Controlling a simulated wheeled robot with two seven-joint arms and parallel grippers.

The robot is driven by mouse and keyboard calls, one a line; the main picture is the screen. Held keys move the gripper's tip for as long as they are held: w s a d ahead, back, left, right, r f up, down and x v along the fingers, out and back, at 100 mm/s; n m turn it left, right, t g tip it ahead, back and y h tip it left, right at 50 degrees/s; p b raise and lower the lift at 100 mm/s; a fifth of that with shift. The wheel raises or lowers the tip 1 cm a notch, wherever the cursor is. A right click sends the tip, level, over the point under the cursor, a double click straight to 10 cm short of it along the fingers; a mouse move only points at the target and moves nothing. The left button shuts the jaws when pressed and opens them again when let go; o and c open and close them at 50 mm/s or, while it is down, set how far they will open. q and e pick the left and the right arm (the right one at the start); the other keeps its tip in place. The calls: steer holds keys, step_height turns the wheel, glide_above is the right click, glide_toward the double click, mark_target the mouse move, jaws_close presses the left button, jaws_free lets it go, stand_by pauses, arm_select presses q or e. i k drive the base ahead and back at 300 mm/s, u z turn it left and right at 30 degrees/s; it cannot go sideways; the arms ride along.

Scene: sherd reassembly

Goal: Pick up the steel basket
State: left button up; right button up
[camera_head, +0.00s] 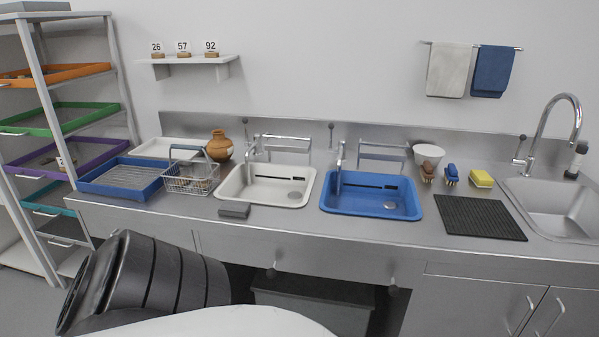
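The steel basket (178,181) is a wire basket with a raised handle. It stands on the steel counter between the blue tray and the white basin. Some brownish pieces seem to lie in it, too small to tell clearly. Neither of my grippers shows in the head view. A dark, ribbed part of my own arm fills the lower left, below the counter edge, apart from the basket.
A blue tray (125,177) is left of the basket, a brown jar (220,146) behind it, a white basin (234,186) to its right. A grey block (234,210) lies at the front right of it. A blue basin (371,208) and black mat (479,217) are further right.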

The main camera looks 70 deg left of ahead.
mark_target(201, 160)
steer(key=z, duration=1.7)
steer(key=k, duration=2.8)
steer(key=u, duration=0.55)
